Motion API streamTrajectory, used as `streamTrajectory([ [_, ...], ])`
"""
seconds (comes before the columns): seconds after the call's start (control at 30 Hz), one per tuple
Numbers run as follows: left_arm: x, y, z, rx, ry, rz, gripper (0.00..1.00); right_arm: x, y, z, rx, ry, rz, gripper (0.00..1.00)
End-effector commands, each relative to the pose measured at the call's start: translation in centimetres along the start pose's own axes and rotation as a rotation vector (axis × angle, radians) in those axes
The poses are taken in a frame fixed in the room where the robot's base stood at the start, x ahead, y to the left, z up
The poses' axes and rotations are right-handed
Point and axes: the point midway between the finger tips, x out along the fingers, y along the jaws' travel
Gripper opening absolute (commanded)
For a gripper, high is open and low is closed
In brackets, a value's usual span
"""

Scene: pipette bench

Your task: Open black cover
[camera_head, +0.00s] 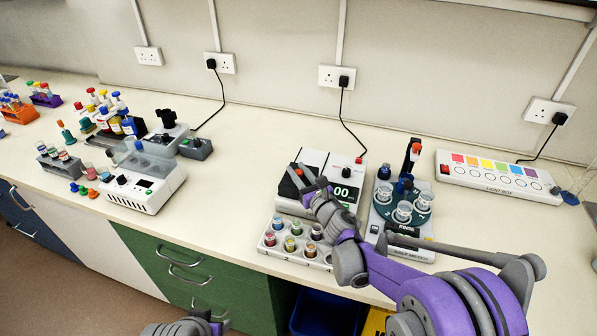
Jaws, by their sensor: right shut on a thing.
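The black cover (287,187) sits on the left part of a white device (314,159) with a green "00" display (343,193). A small red part shows by the cover's top. My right gripper (308,185) is at the right side of the cover, shut on it, and its fingers hide part of the cover. The cover looks low on the device; how far it is raised is hard to tell. Part of my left gripper (195,323) shows at the bottom edge, well away from the device, and its fingers are not clear.
A tray of colored vials (262,245) stands in front of the device. A light box (498,177) lies farther right. Bench space left of the device is clear.

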Motion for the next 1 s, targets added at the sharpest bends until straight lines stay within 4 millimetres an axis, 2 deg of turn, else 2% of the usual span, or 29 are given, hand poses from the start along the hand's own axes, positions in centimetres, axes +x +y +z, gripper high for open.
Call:
streamTrajectory([
  [0.87,0.00,0.00,-0.01,0.000,0.000,0.000,0.50,0.00,-0.01,0.01,0.000,0.000,0.000,0.00],
  [1.0,-0.01,0.00,-0.01,0.000,0.000,0.000,0.50,0.73,-0.75,0.01,-0.001,0.000,-0.001,0.00],
])
